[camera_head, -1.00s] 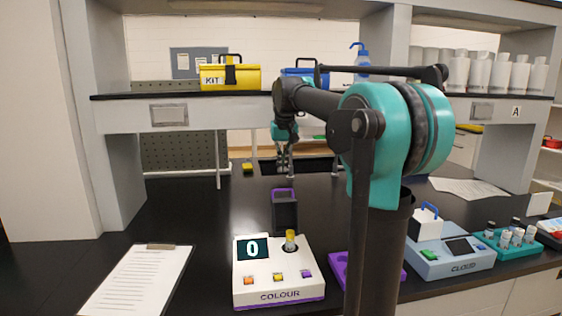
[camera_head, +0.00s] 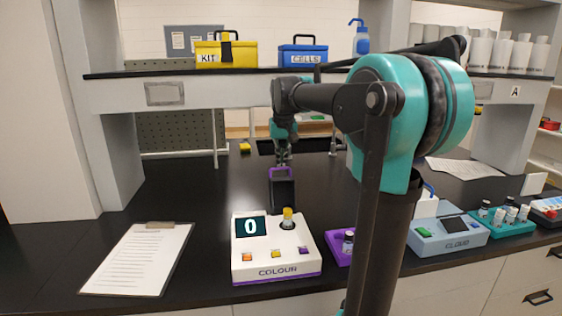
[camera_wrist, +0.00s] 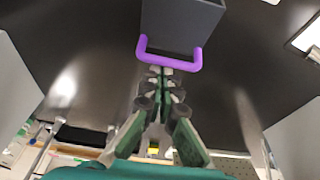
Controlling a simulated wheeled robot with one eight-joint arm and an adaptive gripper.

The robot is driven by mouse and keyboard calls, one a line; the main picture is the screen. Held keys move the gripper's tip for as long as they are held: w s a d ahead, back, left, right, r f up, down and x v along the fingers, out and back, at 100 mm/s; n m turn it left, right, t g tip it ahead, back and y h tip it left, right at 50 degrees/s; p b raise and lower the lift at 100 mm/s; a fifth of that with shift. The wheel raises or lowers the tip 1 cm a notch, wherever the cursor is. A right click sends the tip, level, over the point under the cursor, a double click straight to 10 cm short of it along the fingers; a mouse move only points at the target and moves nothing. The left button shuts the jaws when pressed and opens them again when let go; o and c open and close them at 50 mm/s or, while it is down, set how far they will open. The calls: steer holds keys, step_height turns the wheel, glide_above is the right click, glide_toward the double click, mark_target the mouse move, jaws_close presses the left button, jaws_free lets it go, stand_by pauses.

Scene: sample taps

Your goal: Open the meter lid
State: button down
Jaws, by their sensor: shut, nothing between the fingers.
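The white COLOUR meter (camera_head: 277,259) stands on the black bench, with "0" on its display. A yellow-topped vial (camera_head: 287,218) stands in its socket. The dark grey lid (camera_head: 283,194) with a purple handle stands upright behind the socket, looking swung back. In the wrist view the lid (camera_wrist: 183,20) and its purple handle (camera_wrist: 168,57) are just beyond my fingertips. My gripper (camera_head: 283,161) is shut and empty, pointing down just behind and above the handle. It also shows in the wrist view (camera_wrist: 161,76), close to the handle; whether it touches is unclear.
A pale blue CLOUD meter (camera_head: 447,237), a purple tray (camera_head: 337,244) with a vial and a teal vial rack (camera_head: 503,237) are to the right. A clipboard (camera_head: 138,258) lies left. An overhead shelf (camera_head: 255,91) crosses behind; the bench left of the lid is clear.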

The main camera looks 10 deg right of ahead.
mark_target(284, 179)
steer(key=shift+s+r+t, duration=0.3)
steer(key=shift+s+t, duration=0.1)
steer(key=shift+s, duration=0.2)
steer(key=shift+s+r+t, duration=0.3)
steer(key=shift+s+t, duration=0.1)
steer(key=shift+s, duration=0.2)
steer(key=s+t, duration=0.1)
steer(key=s, duration=0.1)
steer(key=s+r+t, duration=0.1)
steer(key=s, duration=0.1)
steer(key=shift+r+t, duration=0.1)
steer(key=shift+t, duration=0.3)
steer(key=shift+s+r, duration=0.15)
steer(key=shift+s, duration=0.75)
steer(key=shift+w+r, duration=0.1)
